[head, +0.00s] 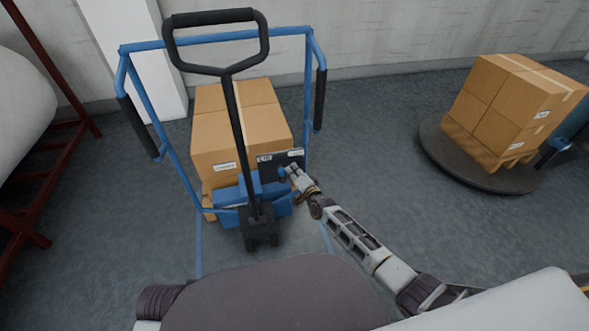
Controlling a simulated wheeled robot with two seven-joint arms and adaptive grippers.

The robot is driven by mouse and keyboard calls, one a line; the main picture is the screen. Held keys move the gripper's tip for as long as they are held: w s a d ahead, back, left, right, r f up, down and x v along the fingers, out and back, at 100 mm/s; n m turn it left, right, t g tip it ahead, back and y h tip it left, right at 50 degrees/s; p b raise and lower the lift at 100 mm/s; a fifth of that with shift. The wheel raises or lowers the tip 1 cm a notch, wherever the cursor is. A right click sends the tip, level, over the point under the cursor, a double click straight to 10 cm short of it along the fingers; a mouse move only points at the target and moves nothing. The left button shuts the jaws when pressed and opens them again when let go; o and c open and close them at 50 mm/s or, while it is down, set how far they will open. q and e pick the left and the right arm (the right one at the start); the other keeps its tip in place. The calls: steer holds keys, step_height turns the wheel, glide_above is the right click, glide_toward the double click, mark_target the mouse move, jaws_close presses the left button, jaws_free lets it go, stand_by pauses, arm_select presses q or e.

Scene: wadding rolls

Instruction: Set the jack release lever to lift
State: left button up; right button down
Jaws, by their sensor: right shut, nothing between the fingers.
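The pallet jack's black loop handle (238,125) rises from a blue body (228,194) in front of a load of cardboard boxes. A dark panel (270,158) with small white labels sits at the right of the blue body. A small blue knob (282,174), apparently the release lever's end, shows at the panel. My right gripper (289,171) is shut and empty, at the panel just beside this knob. I cannot tell whether it touches the knob, nor read the labels. My left gripper is not in view.
A blue tubular frame (213,40) with black grips surrounds the boxes (212,137). At the right, more boxes (503,96) stand on a round dark turntable (439,148). A dark red rack (74,144) with a white roll (22,95) stands at the left. The floor between jack and turntable is clear.

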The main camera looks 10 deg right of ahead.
mark_target(281, 171)
steer(key=a+n+p, duration=0.2)
steer(key=p, duration=0.1)
steer(key=a+n+h+p, duration=0.1)
steer(key=a, duration=0.1)
steer(key=shift+s+r+g, duration=0.1)
steer(key=shift+r+g, duration=0.2)
steer(key=shift+g, duration=0.1)
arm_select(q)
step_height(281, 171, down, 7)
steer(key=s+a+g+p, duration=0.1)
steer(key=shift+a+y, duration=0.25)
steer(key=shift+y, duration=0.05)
arm_select(e)
steer(key=shift+a+f, duration=0.1)
steer(key=shift+a, duration=0.35)
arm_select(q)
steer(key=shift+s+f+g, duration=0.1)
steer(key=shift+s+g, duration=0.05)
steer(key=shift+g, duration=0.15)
arm_select(e)
steer(key=shift+a, duration=0.15)
